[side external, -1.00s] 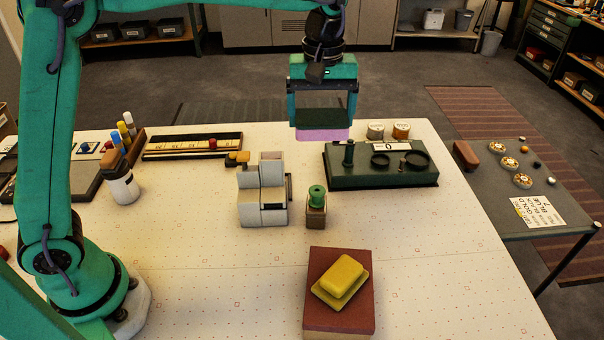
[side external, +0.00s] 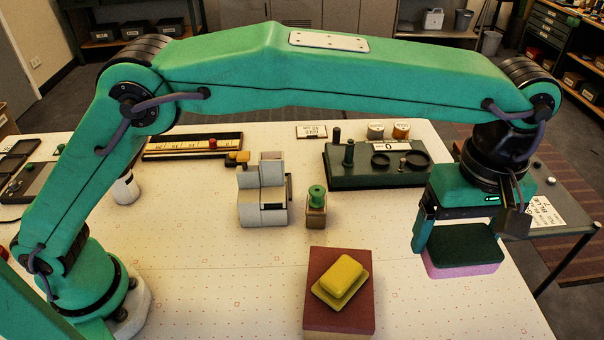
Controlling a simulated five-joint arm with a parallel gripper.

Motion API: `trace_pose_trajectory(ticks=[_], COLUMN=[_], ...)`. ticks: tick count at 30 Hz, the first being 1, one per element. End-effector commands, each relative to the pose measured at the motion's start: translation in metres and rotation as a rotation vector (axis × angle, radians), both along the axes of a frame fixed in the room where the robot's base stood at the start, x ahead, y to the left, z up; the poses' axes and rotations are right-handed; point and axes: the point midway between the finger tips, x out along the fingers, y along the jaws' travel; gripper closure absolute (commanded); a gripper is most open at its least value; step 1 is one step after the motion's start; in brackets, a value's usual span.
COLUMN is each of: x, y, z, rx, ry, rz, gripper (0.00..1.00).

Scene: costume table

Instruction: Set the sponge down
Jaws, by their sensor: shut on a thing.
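The sponge (side external: 462,252) is a block with a dark green top and a pink underside. My gripper (side external: 462,228) is shut on it at the right side of the white table (side external: 240,290). The sponge looks level, pink side down. I cannot tell for sure whether its underside touches the table or hangs above it. One green finger shows at the sponge's left end; the finger on the other side is partly hidden.
A yellow soap-like block (side external: 342,278) on a yellow dish sits on a maroon box (side external: 318,318) at front centre. A dark green scale-like device (side external: 375,165), a grey stepped block (side external: 262,195) and a small green-topped bottle (side external: 316,208) stand behind. The right front table is clear.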

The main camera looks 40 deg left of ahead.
Motion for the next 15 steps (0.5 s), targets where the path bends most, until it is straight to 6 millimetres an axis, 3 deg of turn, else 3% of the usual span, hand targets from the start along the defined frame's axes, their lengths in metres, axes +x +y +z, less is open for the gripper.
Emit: trace_pose_trajectory(ticks=[9, 15], x=[-0.029, -0.028], y=[-0.037, -0.035], z=[-0.007, -0.031], rx=[0.001, 0.002], ry=[0.001, 0.002], rz=[0.001, 0.002], gripper=[0.36, 0.36])
